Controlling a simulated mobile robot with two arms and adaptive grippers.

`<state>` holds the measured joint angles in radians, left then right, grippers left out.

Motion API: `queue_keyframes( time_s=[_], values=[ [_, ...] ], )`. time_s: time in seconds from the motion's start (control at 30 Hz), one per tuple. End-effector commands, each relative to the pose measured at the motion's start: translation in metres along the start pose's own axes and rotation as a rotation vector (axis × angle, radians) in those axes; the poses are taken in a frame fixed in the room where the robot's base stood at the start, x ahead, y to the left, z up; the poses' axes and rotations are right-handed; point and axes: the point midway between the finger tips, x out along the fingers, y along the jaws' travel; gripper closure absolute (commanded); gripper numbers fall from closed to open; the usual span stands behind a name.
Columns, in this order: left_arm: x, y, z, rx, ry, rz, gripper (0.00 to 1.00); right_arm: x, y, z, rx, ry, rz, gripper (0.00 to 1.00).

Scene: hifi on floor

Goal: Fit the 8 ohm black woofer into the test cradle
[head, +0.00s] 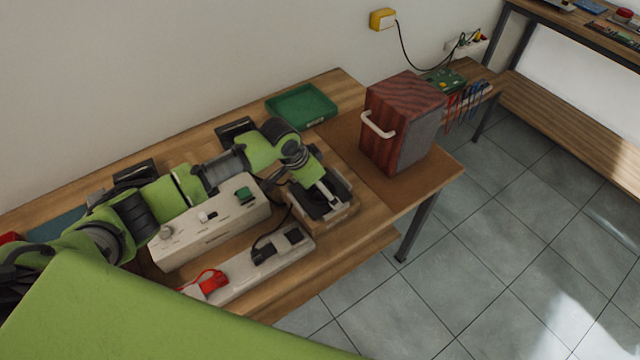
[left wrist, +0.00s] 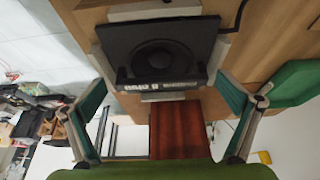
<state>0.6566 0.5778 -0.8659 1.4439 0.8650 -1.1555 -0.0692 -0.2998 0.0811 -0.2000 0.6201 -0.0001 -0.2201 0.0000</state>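The black woofer (head: 318,203) lies at the test cradle (head: 343,215), a light wooden block near the table's front edge. In the left wrist view the woofer (left wrist: 158,58) faces the camera, with its round cone and a white-lettered front edge. Pale cradle parts (left wrist: 155,12) show around it. I cannot tell whether it is fully seated. My left gripper (head: 328,192) is over the woofer and partly hides it. In the left wrist view the left gripper's fingers (left wrist: 163,78) are spread wide to either side, apparently clear of the woofer. My right gripper is not in view.
A white control box (head: 212,222) and a power strip (head: 255,268) with a red plug stand left of the cradle. A wooden speaker cabinet (head: 400,125) with a white handle stands to the right. A green tray (head: 301,105) lies behind. Bare tabletop shows between cradle and cabinet.

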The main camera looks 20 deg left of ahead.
Motion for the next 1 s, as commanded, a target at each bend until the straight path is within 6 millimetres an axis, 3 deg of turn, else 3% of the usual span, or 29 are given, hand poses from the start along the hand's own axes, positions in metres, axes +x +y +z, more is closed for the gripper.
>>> queue_keyframes(
  time_s=[0.13, 0.27, 0.7, 1.0],
  values=[
    [-0.003, 0.0, 0.002, -0.001, -0.004, 0.001, 0.0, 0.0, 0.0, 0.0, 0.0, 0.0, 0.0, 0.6],
    [-0.019, -0.001, 0.001, 0.0, -0.001, -0.001, 0.0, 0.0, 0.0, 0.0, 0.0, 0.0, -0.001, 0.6],
    [-0.106, -0.001, -0.001, 0.002, 0.004, -0.003, 0.0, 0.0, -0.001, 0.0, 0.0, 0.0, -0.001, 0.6],
    [-0.121, 0.0, 0.0, 0.0, 0.002, -0.001, 0.0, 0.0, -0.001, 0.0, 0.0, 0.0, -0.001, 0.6]
  ],
)
